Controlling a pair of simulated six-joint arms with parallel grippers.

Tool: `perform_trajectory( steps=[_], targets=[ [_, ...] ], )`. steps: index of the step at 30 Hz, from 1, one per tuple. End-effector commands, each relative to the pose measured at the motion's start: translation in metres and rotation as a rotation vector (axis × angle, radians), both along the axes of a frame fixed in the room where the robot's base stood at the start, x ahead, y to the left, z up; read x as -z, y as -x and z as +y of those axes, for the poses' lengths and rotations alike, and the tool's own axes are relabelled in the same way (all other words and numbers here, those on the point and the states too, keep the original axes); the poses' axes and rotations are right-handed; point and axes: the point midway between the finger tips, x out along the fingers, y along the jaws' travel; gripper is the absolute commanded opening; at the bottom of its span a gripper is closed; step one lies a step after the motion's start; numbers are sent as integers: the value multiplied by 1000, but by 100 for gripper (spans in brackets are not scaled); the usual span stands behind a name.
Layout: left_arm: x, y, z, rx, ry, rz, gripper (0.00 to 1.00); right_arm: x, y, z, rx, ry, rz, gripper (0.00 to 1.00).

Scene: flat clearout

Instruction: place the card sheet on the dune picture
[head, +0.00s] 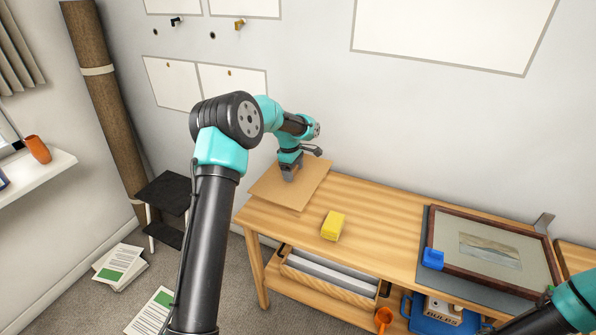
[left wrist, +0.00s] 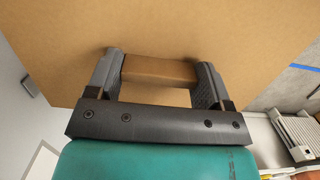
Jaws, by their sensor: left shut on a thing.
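The card sheet (head: 307,192) is a flat tan board at the left end of the wooden table in the head view. My left gripper (head: 289,174) is above it, shut on a raised tan grip block (left wrist: 160,70) on the sheet in the left wrist view. I cannot tell whether the sheet touches the tabletop. The dune picture (head: 489,250), in a dark brown frame with a pale mount, lies at the right end of the table. My right gripper is out of view; only part of that arm shows at the lower right.
A yellow block (head: 332,226) stands on the table between sheet and picture. A blue block (head: 433,259) is at the picture's left edge. A grey mat (head: 425,275) lies under the picture.

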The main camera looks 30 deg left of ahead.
Motion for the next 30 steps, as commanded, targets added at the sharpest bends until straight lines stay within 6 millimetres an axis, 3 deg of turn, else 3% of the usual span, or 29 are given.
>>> perform_trajectory(
  steps=[8,21,30],
  targets=[
    [-10,12,-47,347,-14,-6,50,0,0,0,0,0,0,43],
    [-33,65,-154,1310,-24,-11,50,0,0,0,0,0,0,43],
    [-42,102,-200,1831,-5,0,50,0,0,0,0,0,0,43]
  ],
)
